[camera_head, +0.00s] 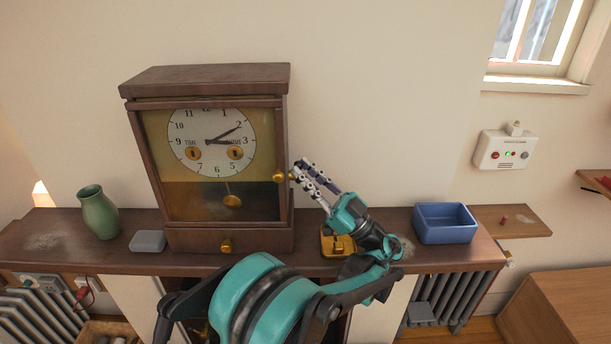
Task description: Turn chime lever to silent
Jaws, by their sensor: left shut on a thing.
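The brown wooden clock (208,72) stands upright on the mantel shelf. Its white dial (212,128) shows behind the front door, with a brass pendulum (232,201) below it. A round brass knob (279,177) sits at the right edge of the door. My left gripper (296,170) comes in from the right of the clock, with its fingertips shut on this knob. The fingers partly cover the contact. A second brass knob (226,245) is on the clock's base. I cannot make out a lever marked for the chime. My right gripper is not in view.
On the wooden shelf (60,222) are a green vase (99,212), a grey box (148,241), a yellow object (337,243) partly behind my arm, and a blue bin (444,222). A white wall box (505,150) with small lights hangs at right.

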